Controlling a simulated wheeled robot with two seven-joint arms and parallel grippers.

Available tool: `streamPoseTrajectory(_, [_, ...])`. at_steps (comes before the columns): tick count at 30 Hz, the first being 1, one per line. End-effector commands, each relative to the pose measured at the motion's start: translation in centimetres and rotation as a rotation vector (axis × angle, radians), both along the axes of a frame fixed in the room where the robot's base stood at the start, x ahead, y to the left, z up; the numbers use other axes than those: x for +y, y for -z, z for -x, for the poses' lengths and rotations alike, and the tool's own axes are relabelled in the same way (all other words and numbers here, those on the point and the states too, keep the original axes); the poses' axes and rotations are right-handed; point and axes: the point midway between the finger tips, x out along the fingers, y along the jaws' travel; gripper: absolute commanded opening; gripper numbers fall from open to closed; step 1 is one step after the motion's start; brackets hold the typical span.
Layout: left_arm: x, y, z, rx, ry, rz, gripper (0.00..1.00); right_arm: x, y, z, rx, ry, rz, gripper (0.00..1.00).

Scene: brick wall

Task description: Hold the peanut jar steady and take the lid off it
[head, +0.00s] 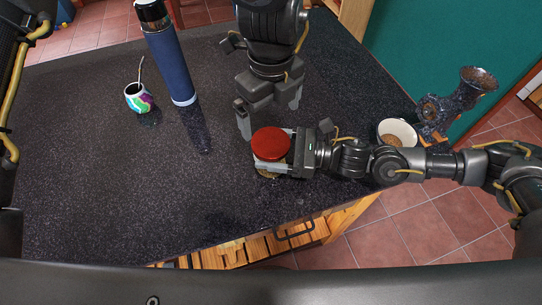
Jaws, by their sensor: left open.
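The peanut jar (268,175) stands near the front edge of the dark speckled counter. Its red lid (271,143) is on top and hides most of the jar from above. My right gripper (262,150) comes in from the right, with one finger on the near side of the jar and one on the far side, just below the lid. It appears closed on the jar. My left gripper (269,119) is open and empty, pointing down above and behind the lid, with its fingers spread wide and apart from it.
A blue bottle (171,65) and a colourful cup with a straw (139,101) stand at the back left of the counter (90,170). A white cup (399,128) with brown contents and a dark speckled grinder-like object (457,102) are at right. The left counter area is clear.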

Motion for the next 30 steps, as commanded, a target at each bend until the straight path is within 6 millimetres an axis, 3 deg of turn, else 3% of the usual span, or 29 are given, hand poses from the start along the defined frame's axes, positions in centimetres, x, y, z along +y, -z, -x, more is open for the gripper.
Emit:
streamPoseTrajectory(2, [0.0,0.0,0.0,0.000,0.000,0.000,1.00,0.0,0.0,0.0,0.000,0.000,0.000,0.64])
streamPoseTrajectory(14, [0.0,-0.8,-0.3,-0.024,0.002,-0.002,1.00,0.0,0.1,0.0,0.000,0.000,0.001,0.11])
streamPoseTrajectory(18, [1.0,-1.9,-1.5,-0.101,0.033,-0.062,1.00,0.0,0.1,0.0,0.000,0.000,0.002,0.10])
streamPoseTrajectory(30, [1.2,-1.5,-1.8,-0.066,1.042,-0.122,1.00,0.0,0.1,0.0,0.001,0.000,0.003,0.10])
